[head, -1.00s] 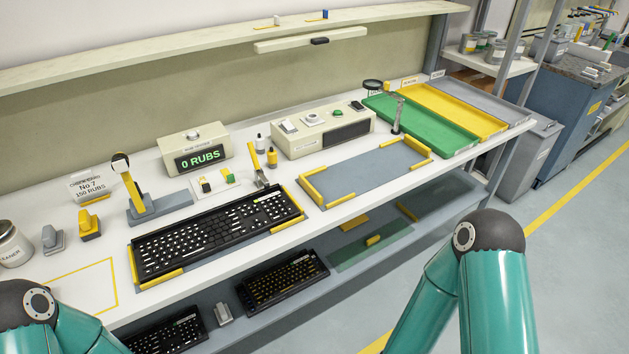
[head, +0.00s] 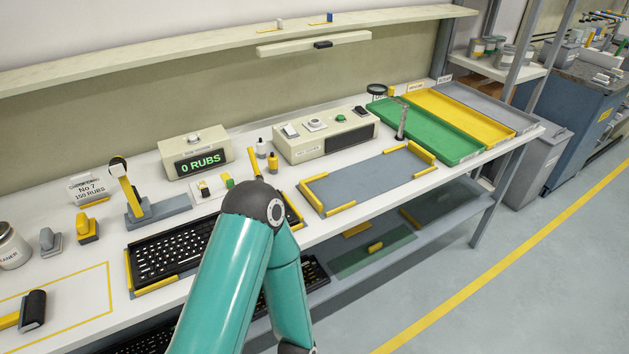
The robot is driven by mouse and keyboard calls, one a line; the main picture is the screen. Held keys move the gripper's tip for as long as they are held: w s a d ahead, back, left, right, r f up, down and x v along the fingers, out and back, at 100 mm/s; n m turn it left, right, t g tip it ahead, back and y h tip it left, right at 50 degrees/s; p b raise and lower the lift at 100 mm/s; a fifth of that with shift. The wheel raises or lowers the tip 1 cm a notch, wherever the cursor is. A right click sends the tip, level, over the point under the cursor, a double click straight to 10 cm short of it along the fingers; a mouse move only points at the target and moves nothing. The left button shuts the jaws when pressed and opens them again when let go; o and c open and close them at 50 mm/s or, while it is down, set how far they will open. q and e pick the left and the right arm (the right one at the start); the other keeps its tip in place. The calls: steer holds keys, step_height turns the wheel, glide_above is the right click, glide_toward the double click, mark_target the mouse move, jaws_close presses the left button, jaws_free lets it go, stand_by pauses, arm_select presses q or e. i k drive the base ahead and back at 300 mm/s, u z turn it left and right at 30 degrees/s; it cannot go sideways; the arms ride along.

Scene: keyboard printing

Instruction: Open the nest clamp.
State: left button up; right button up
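A black keyboard (head: 165,252) lies in a nest with yellow corner guides (head: 158,286) on the white bench. A yellow lever (head: 254,164) stands upright at the nest's back right side and looks like the nest clamp. Its lower part and base are hidden behind one of my teal arms, so how it bears on the keyboard cannot be seen. That arm's black joint covers the keyboard's right part, and its links run down out of the picture. I cannot tell which arm it is. Neither gripper shows.
A second, empty nest (head: 372,182) lies to the right, with green, yellow and grey trays (head: 427,133) beyond. A yellow-levered stand (head: 158,209) and a display reading 0 RUBS (head: 197,160) stand behind the keyboard. A black-headed tool (head: 33,309) lies front left.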

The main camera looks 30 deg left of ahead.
mark_target(250, 152)
steer(key=z, duration=0.35)
steer(key=k, duration=0.95)
steer(key=u, duration=0.95)
steer(key=i, duration=0.95)
steer(key=u, duration=0.55)
steer(key=k, duration=1.15)
steer(key=u, duration=0.15)
steer(key=i, duration=0.7)
steer(key=u, duration=0.7)
